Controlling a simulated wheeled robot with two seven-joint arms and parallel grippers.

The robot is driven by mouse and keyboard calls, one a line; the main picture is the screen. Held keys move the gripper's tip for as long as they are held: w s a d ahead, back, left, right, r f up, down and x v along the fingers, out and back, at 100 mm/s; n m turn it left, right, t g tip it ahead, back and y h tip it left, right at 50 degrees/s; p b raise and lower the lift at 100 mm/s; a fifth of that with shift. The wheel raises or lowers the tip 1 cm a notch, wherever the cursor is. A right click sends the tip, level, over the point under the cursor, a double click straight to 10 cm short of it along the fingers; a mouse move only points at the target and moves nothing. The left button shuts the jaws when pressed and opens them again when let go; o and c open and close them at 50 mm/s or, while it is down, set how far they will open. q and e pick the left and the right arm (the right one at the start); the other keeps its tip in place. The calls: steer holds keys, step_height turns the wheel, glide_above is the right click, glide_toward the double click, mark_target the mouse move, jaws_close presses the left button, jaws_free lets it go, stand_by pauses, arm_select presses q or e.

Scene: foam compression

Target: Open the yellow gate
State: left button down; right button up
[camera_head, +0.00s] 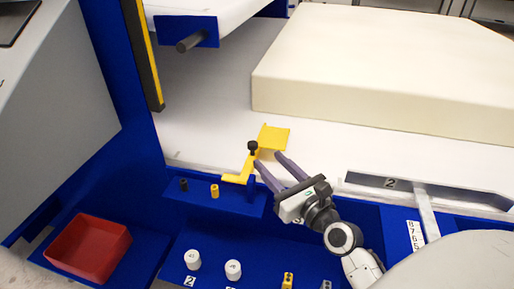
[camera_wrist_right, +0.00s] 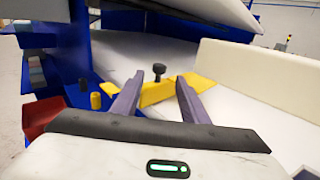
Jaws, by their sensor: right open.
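The yellow gate (camera_head: 273,138) is a bent yellow plate with a black knob (camera_head: 253,146) on top, at the edge of the white bed left of the foam block. It also shows in the right wrist view (camera_wrist_right: 156,94), with the knob (camera_wrist_right: 159,71) upright between the fingers. My right gripper (camera_head: 268,158) is open and empty. Its two purple fingers point at the gate, one to each side of the knob in the wrist view. I cannot tell whether they touch the gate. My left gripper is not in view.
A large cream foam block (camera_head: 390,65) lies on the white bed at the back right. A red bin (camera_head: 88,248) stands at the lower left. A small black peg (camera_head: 184,184), a yellow peg (camera_head: 214,191) and white cylinders (camera_head: 192,259) stand on the blue panel.

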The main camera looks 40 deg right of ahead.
mark_target(255, 147)
steer(key=w, duration=0.7)
steer(key=shift+d, duration=0.25)
jaws_close()
